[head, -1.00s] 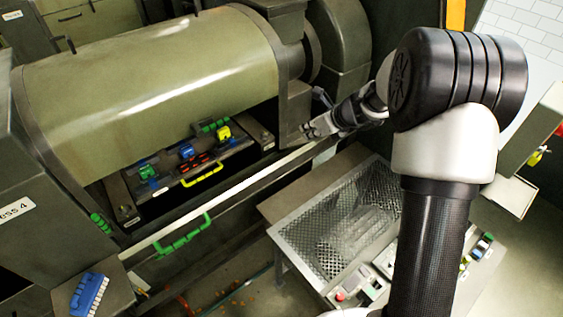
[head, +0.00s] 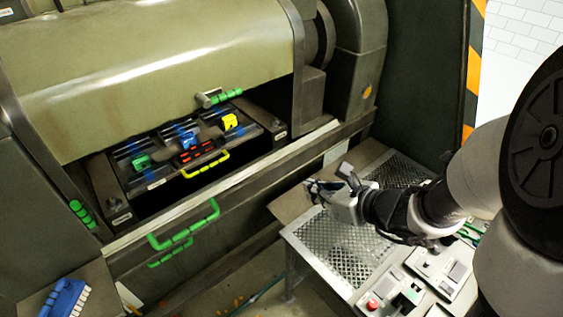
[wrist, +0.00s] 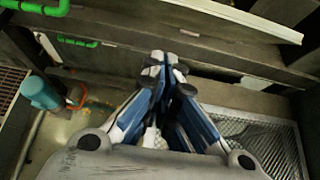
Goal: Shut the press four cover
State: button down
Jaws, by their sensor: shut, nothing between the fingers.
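The press cover (head: 165,75) is a large olive curved shell in the head view. It is raised, with a dark opening below its lower edge. A green grip (head: 224,97) sticks out at that edge. In the opening lies a rack (head: 150,182) with green, blue and yellow clips and a yellow handle (head: 204,165). My gripper (head: 314,188) is shut and empty, to the right of and below the cover, apart from it, over the mesh-topped table. The wrist view shows its fingers together (wrist: 165,65).
A long front rail (head: 225,188) and green handles (head: 185,226) lie below the opening. The mesh table (head: 335,245) carries controls with a red button (head: 373,304). A blue brush (head: 62,300) lies at lower left. A striped post (head: 474,60) stands at right.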

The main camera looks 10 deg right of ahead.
jog(key=w+a+f, duration=0.2)
jog(key=w+a, duration=0.4)
jog(key=w, duration=0.2)
jog(key=shift+w, duration=0.4)
jog(key=shift+r, duration=0.15)
